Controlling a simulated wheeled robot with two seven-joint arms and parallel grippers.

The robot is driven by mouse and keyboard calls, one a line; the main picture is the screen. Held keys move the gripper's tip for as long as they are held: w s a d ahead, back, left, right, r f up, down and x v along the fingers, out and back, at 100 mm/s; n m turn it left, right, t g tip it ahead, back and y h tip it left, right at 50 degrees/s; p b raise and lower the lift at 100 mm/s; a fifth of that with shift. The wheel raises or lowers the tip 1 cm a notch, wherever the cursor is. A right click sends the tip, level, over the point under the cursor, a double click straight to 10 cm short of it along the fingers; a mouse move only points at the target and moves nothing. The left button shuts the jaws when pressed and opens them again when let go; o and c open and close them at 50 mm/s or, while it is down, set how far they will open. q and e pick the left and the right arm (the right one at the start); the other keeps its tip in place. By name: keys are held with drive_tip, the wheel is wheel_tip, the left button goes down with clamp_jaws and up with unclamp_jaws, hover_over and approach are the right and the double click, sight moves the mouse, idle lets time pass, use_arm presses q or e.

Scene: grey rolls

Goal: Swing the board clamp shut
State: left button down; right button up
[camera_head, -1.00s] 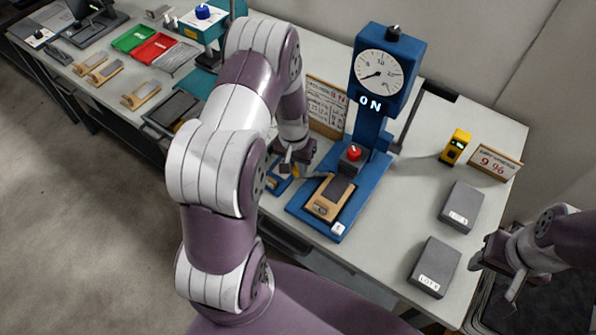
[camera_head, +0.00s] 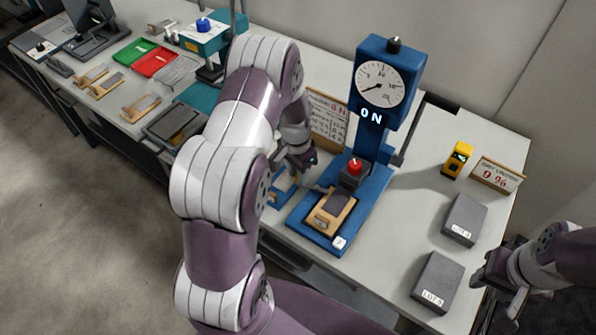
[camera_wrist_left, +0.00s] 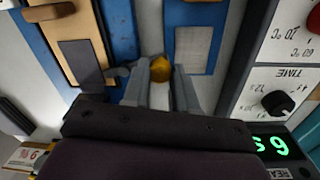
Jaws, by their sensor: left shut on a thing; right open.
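The wooden board (camera_head: 331,212) with a dark grey pad lies on the blue base of the dial stand (camera_head: 372,180). It also shows at the upper left of the left wrist view (camera_wrist_left: 70,45). My left gripper (camera_head: 301,163) is beside the base, left of the board. In the left wrist view its fingers (camera_wrist_left: 160,85) are shut on a yellow knob (camera_wrist_left: 160,67), apparently the clamp's handle. A dark grey clamp piece (camera_wrist_left: 108,76) lies between the fingers and the board; how far it swings over the board is unclear. My right gripper (camera_head: 500,285) is open and empty at the right edge.
A red knob (camera_head: 355,165) stands above the board. A blue block (camera_head: 280,190) with a grey pad lies beside the base. Two grey boxes (camera_head: 437,282) (camera_head: 464,220), a yellow device (camera_head: 457,160) and a sign (camera_head: 497,175) stand on the right.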

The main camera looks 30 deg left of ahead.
use_arm(q)
drive_tip(key=shift+w, duration=0.1)
drive_tip(key=c, duration=0.9)
unclamp_jaws()
wheel_tip(320, 180, up, 13)
drive_tip(key=b, duration=0.1)
drive_tip(key=shift+a, duration=0.35)
drive_tip(key=shift+f, duration=0.1)
drive_tip(key=s+d+r+n+t, duration=0.1)
drive_tip(key=s+d+n, duration=0.2)
drive_tip(key=s+d, duration=0.7)
drive_tip(key=s, duration=0.3)
drive_tip(key=shift+s+d+r+t+y, duration=0.3)
drive_tip(key=shift+s+d, duration=0.05)
